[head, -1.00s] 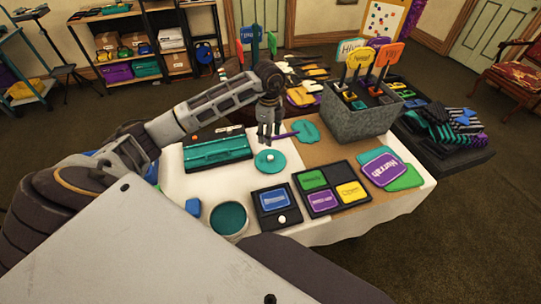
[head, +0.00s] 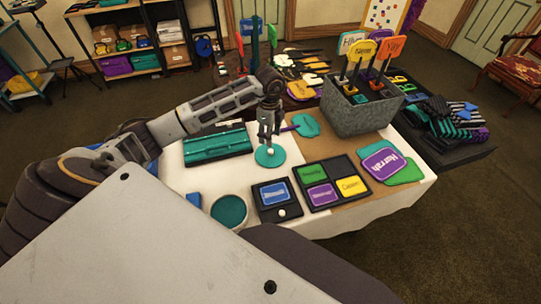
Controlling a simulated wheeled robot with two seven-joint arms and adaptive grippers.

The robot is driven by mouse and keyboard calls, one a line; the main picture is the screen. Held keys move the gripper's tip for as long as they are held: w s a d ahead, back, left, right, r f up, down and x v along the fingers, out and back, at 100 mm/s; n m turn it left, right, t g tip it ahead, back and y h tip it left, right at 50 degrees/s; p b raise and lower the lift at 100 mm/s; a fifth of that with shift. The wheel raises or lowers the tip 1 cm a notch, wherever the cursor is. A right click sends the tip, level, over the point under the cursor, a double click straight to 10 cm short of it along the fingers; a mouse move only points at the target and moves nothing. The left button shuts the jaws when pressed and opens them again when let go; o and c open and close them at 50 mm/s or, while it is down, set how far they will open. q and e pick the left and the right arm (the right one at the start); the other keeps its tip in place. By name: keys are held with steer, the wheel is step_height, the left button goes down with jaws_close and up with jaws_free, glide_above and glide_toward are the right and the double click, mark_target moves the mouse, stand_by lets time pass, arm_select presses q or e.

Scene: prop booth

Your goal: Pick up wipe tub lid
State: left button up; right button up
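The wipe tub lid (head: 260,160) is a flat teal disc with a small white knob. It lies on the white part of the table, behind the round tub (head: 229,211), which is white-rimmed and teal inside. My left gripper (head: 269,147) points down right over the lid, its two fingers apart with the knob just below or between the tips. Whether the fingers touch the knob cannot be told. The lid looks flat on the table. My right gripper is not in view.
A teal case (head: 217,146) lies left of the lid. A teal paddle with a purple handle (head: 305,125) is close behind right. In front are a small black tray (head: 258,213) and a sectioned black tray (head: 331,166). A grey bin of signs (head: 352,120) stands at back right.

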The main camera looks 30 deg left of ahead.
arm_select(q)
glide_above(270, 151)
steer(key=shift+s+d+f, duration=0.1)
steer(key=shift+s+f, duration=0.05)
steer(key=shift+f, duration=0.95)
steer(key=shift+s+f, duration=0.1)
steer(key=shift+f, duration=0.95)
steer(key=shift+f, duration=0.1)
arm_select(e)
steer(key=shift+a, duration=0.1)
arm_select(q)
steer(key=shift+w+f, duration=0.2)
steer(key=shift+f, duration=0.75)
steer(key=shift+w+f, duration=0.15)
steer(key=shift+f, duration=1.35)
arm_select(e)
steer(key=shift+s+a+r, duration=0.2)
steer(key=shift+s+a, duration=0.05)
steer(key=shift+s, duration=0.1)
